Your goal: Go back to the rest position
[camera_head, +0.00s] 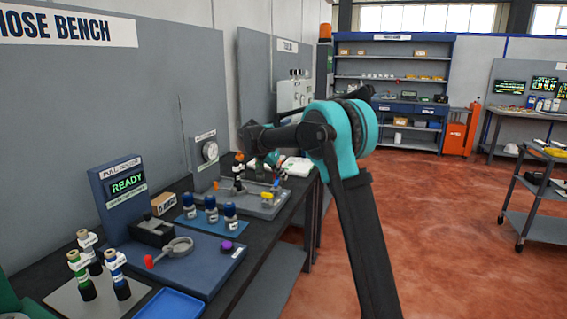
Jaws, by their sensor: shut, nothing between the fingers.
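My arm rises from the bottom right to a teal joint, and its dark end section reaches left over the bench. No mark for a rest position shows.
The hose bench (262,262) runs along the left wall. A grey cart (535,222) stands right. The red floor between is clear.

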